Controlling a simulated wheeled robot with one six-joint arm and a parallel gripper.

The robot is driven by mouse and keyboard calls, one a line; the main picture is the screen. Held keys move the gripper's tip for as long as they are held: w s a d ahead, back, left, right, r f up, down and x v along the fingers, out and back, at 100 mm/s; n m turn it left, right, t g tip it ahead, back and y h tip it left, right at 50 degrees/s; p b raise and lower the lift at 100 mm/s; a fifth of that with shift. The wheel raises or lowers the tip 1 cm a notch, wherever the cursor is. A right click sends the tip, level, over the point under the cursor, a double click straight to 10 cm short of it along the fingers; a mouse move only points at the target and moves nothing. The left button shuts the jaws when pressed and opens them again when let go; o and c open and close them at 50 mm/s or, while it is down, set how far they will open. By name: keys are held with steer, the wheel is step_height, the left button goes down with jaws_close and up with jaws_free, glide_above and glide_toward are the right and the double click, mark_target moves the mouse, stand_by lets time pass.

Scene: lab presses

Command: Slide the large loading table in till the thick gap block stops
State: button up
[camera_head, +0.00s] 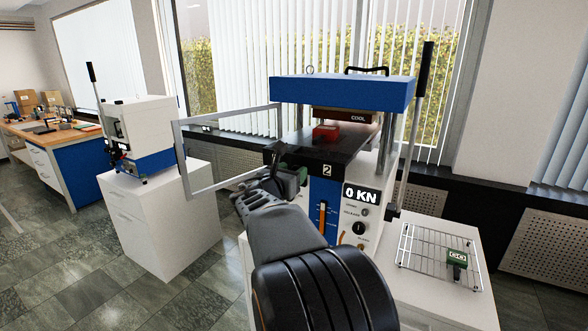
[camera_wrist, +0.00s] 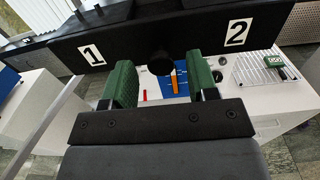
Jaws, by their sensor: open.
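The large loading table (camera_head: 345,143) is a dark slab under the blue press head, with its front part sticking out towards me. A red block (camera_head: 326,131) sits on it near the upper plate marked COOL; I cannot tell whether it touches anything behind it. In the wrist view the table's dark front face (camera_wrist: 200,42) carries labels 1 and 2, with a round black knob (camera_wrist: 160,63) between them. My gripper (camera_head: 289,171) is at this front face. In the wrist view its green-padded fingers (camera_wrist: 161,85) are open, one on each side of the knob, apart from it.
A wire rack (camera_head: 420,256) with a green labelled block (camera_head: 457,259) lies on the white bench at right. A grey frame guard (camera_head: 182,160) stands left of my gripper. A tall black-handled lever (camera_head: 424,80) rises at the press's right. The display (camera_head: 361,196) reads 0 KN.

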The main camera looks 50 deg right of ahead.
steer(key=shift+x, duration=0.8)
steer(key=shift+c, duration=0.3)
